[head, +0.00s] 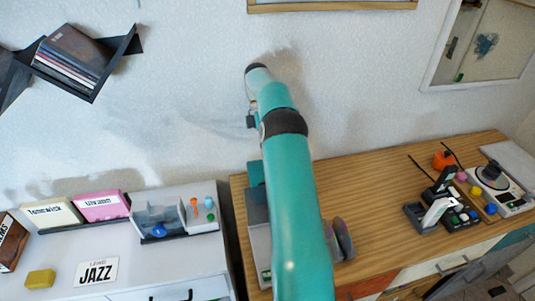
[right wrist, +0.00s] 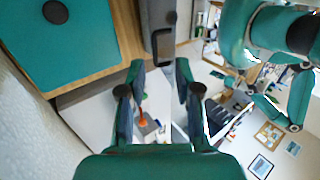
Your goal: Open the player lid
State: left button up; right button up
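The player seems to be the grey body (head: 257,235) at the left end of the wooden cabinet. A teal arm of mine crosses in front and hides most of it. In the right wrist view, a flat teal panel (right wrist: 60,45) with a dark round spot lies over the wood. A grey piece with a dark handle-like part (right wrist: 160,42) is beside it. I cannot tell which of these is the lid. My right gripper (right wrist: 157,90) is open and empty, its fingers below the grey piece in that view, apparently apart from it. My left gripper is not in view.
The white cabinet (head: 140,262) on the left holds boxes, a JAZZ card (head: 97,271) and a clear bin (head: 160,218). Cards and small devices (head: 445,205) stand on the right of the wooden cabinet. Its middle (head: 375,205) is mostly clear. A dark shelf (head: 75,60) hangs on the wall.

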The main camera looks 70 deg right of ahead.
jog(key=c, duration=0.5)
jog(key=shift+m, duration=0.5)
grip_shut()
jog(key=f+m+t+h+b, duration=0.1)
jog(key=f+m+h+b, duration=0.1)
jog(key=m+b, duration=0.2)
jog(key=w+f+m+t+h+b, duration=0.1)
jog(key=f+m+t+h+b, duration=0.1)
jog(key=m+b, duration=0.3)
jog(key=f+m+t+h+b, duration=0.2)
jog(key=m+h+b, duration=0.2)
jog(key=m, duration=0.4)
jog(key=shift+w+b, duration=0.4)
jog(key=shift+b, duration=0.15)
jog(key=a, duration=0.1)
jog(key=s+a, duration=0.1)
jog(key=a, duration=0.1)
jog(key=shift+s+a+r+h, duration=0.15)
jog(key=shift+s+r+h, duration=0.15)
jog(key=shift+s, duration=0.1)
